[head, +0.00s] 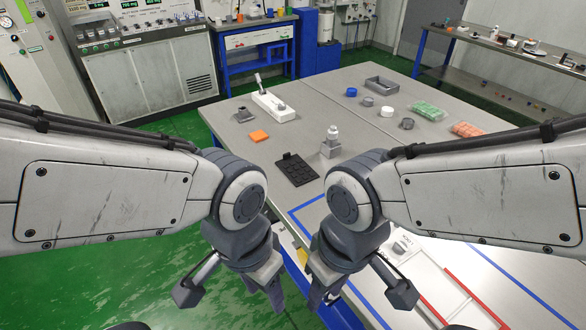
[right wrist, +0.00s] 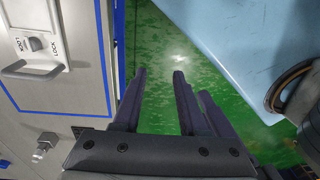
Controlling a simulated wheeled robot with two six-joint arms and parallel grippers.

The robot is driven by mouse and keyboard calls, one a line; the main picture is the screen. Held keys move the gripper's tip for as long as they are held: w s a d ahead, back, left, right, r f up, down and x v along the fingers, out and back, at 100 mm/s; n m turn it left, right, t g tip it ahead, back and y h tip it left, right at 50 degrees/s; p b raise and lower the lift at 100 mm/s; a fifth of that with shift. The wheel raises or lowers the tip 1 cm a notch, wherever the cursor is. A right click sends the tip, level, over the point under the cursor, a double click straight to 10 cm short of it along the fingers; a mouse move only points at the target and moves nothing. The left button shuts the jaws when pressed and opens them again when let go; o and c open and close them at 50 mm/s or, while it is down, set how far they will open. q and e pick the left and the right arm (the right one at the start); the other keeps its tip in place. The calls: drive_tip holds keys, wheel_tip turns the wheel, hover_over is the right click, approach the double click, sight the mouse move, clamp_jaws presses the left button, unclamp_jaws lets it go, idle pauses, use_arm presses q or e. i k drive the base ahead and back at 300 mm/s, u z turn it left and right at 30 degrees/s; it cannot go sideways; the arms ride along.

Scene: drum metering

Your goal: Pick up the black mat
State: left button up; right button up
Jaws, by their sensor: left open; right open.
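The black mat (head: 297,169) lies flat on the grey table, near its front left edge, in the head view. Its top shows a pattern of round marks. My left gripper (head: 280,300) is open and empty, pointing down in front of the table edge. My right gripper (head: 322,299) is open and empty beside it, also short of the mat. The right wrist view shows the open fingers of my right gripper (right wrist: 158,95) over green floor. The mat is not in the right wrist view.
A grey stand (head: 331,146) with a pale top stands just right of the mat. An orange pad (head: 259,136) and a white device (head: 275,106) lie behind it. Blue and grey rings, a grey tray (head: 380,85) and green and orange racks stand farther back.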

sight(298, 171)
drive_tip(key=z, duration=0.35)
drive_tip(key=k, duration=0.35)
drive_tip(key=u, duration=1.25)
drive_tip(key=i, duration=1.75)
drive_tip(key=z, duration=0.5)
